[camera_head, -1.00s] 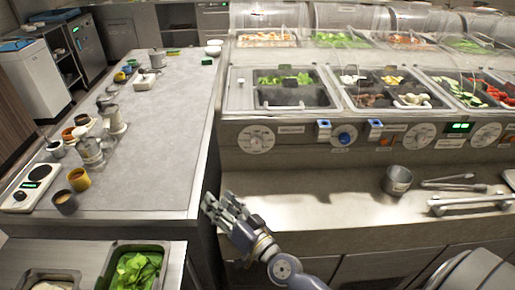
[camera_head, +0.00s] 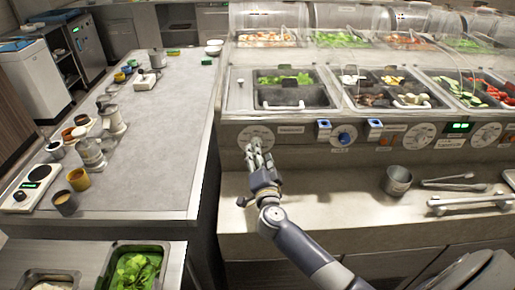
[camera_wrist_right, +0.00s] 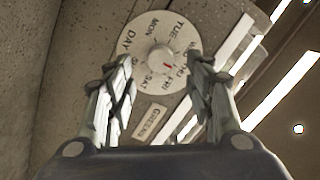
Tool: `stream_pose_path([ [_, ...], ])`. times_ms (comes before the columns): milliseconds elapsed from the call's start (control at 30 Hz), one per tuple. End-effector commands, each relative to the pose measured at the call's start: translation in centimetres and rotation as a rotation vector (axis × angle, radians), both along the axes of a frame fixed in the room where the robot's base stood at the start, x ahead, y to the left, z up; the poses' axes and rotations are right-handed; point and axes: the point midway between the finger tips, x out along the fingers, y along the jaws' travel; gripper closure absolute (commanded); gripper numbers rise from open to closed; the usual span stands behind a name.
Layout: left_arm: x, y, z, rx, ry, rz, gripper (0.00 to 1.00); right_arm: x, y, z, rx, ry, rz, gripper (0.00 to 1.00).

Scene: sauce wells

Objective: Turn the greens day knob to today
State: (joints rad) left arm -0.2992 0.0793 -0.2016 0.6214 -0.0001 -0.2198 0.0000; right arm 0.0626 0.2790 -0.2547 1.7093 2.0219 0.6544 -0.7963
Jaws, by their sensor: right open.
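The greens day dial (camera_head: 251,132) is a pale round plate on the counter's front panel, below the pan of greens. In the right wrist view, the dial plate (camera_wrist_right: 135,45) carries day names, and a "GREENS" label (camera_wrist_right: 150,123) sits beside it. My left gripper is out of view.
A metal pot (camera_head: 397,180) and tongs (camera_head: 455,183) lie on the ledge. The ledge's middle is clear.

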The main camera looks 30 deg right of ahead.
Motion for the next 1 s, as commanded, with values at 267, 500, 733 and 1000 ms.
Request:
stream_pose_path([
  [267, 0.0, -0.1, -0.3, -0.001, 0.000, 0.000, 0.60, 3.4, -1.3, 0.0, 0.000, -0.001, 0.001, 0.51],
  [500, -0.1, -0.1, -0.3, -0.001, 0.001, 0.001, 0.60, 3.8, -1.4, 0.0, 0.001, 0.000, 0.001, 0.51],
  [733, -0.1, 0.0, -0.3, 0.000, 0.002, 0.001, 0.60, 3.8, -1.4, 0.0, 0.001, 0.000, 0.001, 0.76],
  [1000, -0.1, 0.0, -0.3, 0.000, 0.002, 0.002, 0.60, 3.8, -1.4, 0.0, 0.002, 0.000, 0.001, 0.96],
])
